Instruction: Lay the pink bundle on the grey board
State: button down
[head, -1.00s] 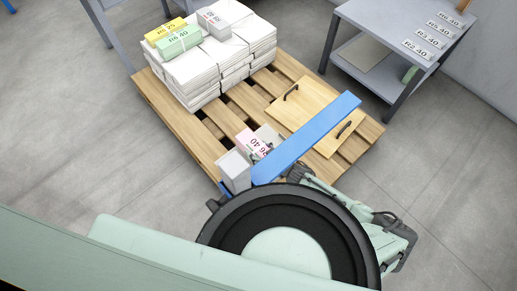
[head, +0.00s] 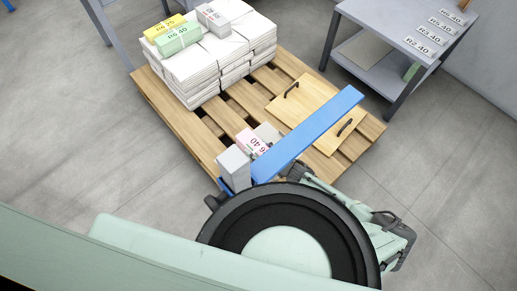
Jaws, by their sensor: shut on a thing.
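The pink bundle (head: 252,141), with a white label reading 40, shows over the near edge of the pallet, partly covered by a blue bar. My gripper (head: 266,146) is at the bundle and shut on it. Its fingers are mostly hidden, and I cannot tell how high the bundle is held. A flat grey-beige board (head: 366,58) lies on the lower shelf of the grey table at the upper right, well away from the bundle.
The wooden pallet (head: 180,125) carries stacked white paper (head: 232,55) with yellow, green and grey bundles on top. A tan panel (head: 300,110) with two dark handles lies on its right. The grey table (head: 385,20) holds several price cards. Floor is clear between pallet and table.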

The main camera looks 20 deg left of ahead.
jog(key=shift+f, duration=0.25)
jog(key=c, duration=0.9)
grip_release()
jog(key=shift+r, duration=0.1)
jog(key=shift+c, duration=0.2)
jog(key=o, duration=0.5)
jog(key=shift+c, duration=0.2)
jog(key=shift+f, duration=0.2)
jog(key=v, duration=1.2)
jog(key=shift+d+r, duration=0.1)
